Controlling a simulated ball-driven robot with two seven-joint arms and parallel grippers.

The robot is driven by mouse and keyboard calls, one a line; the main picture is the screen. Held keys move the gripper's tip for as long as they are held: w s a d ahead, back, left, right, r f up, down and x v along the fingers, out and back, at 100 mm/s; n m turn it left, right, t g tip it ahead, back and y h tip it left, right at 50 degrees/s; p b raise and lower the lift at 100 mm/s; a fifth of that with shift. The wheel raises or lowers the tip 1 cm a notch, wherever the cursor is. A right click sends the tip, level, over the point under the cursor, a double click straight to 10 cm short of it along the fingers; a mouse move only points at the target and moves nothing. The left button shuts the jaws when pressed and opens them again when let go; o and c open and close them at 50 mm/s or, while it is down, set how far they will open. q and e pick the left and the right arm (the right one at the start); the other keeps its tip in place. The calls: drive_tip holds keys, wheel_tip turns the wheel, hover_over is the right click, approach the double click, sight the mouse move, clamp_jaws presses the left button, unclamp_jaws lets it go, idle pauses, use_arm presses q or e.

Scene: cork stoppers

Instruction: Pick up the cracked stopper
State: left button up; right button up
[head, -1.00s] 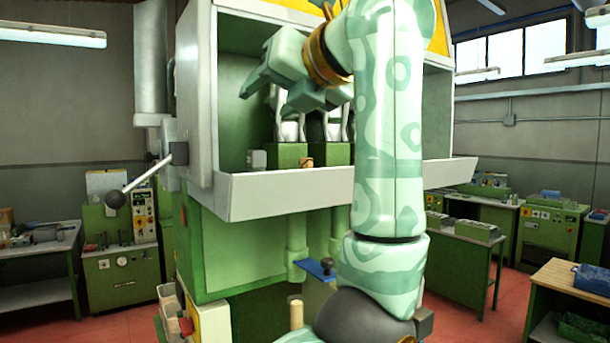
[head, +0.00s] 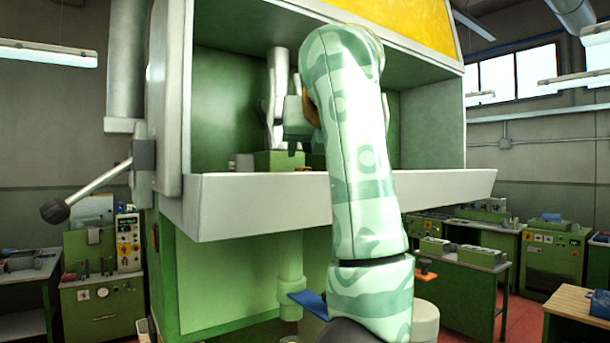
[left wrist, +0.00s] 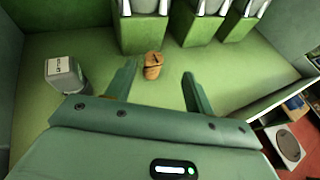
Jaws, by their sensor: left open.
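The cracked stopper (left wrist: 153,65) is a tan cork with a dark mark across its top. In the left wrist view it stands on the green floor of the machine's bay, just beyond my left gripper (left wrist: 160,79). The gripper is open and empty, its two fingers spread. The stopper is in line with the gap, nearer the left finger, and I see no contact. In the head view my left gripper (head: 294,128) is inside the bay, partly hidden by my arm. The front lip hides most of the stopper there. My right gripper is not in view.
A grey block with a white label (left wrist: 65,74) stands left of the gripper. Green blocks with pale metal posts (left wrist: 143,31) stand behind the stopper. Green floor is clear right of the stopper.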

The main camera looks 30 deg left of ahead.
use_arm(q)
drive_tip(key=shift+w+a+f, duration=0.1)
drive_tip(key=shift+w+a, duration=0.05)
drive_tip(key=shift+a, duration=0.3)
drive_tip(key=shift+w+a+f, duration=0.1)
drive_tip(key=shift+a+f, duration=0.1)
drive_tip(key=shift+a, duration=0.05)
drive_tip(key=p+x, duration=0.1)
drive_tip(key=x, duration=0.3)
drive_tip(key=shift+w+a+f, duration=0.1)
drive_tip(key=shift+a+f, duration=0.05)
drive_tip(key=shift+f, duration=0.15)
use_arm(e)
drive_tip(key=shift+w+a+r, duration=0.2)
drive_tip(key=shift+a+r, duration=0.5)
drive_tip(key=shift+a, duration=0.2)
use_arm(q)
drive_tip(key=shift+s+r, duration=0.1)
drive_tip(key=shift+s, duration=0.1)
drive_tip(key=c, duration=0.9)
drive_tip(key=shift+w, duration=0.1)
drive_tip(key=shift+c, duration=0.6)
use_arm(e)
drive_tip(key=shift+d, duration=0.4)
